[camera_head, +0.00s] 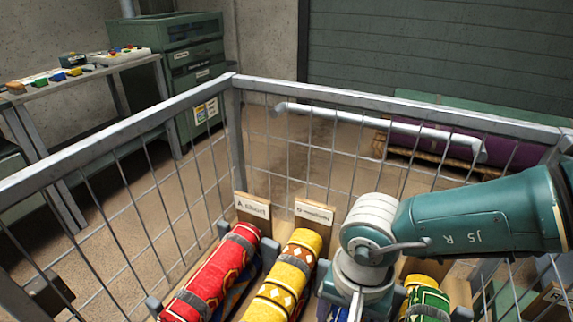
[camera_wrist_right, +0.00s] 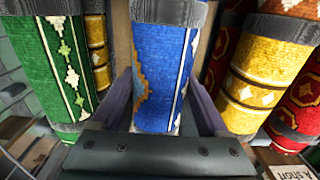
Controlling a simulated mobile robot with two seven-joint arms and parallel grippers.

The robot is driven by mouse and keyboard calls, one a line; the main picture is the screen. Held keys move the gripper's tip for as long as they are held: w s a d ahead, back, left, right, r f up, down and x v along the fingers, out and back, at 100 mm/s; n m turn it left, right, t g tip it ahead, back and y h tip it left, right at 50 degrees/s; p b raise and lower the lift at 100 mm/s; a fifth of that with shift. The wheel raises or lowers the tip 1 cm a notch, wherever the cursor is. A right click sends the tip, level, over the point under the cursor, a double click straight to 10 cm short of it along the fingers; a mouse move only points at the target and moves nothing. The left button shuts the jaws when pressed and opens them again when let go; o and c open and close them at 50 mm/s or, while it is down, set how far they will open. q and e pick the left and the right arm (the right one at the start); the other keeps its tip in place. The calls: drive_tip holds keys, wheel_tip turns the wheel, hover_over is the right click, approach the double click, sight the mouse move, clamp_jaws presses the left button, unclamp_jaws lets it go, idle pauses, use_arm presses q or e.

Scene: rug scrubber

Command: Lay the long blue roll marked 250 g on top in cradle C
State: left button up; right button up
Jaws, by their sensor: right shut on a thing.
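The blue roll (camera_wrist_right: 160,70), with a tan pattern and white stripes, lies between the fingers of my right gripper (camera_wrist_right: 163,98) in the right wrist view. The gripper is shut on it, around its sides. A grey band crosses the roll's far end. In the head view my right arm hides most of this roll and the gripper; only a sliver of blue (camera_head: 340,314) shows beside the wrist. No 250 g mark is readable, and I cannot make out a cradle labelled C. My left gripper is not in view.
A red roll (camera_head: 212,280) lies by sign A (camera_head: 252,207), a yellow roll (camera_head: 287,272) by the sign to its right (camera_head: 314,211). A green roll (camera_head: 427,300) lies right of my wrist. A grey mesh cage (camera_head: 232,82) encloses them. A purple roll (camera_head: 435,139) lies beyond.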

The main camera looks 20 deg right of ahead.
drive_tip(key=shift+f, duration=0.1)
drive_tip(key=o, duration=1.5)
drive_tip(key=shift+o, duration=0.2)
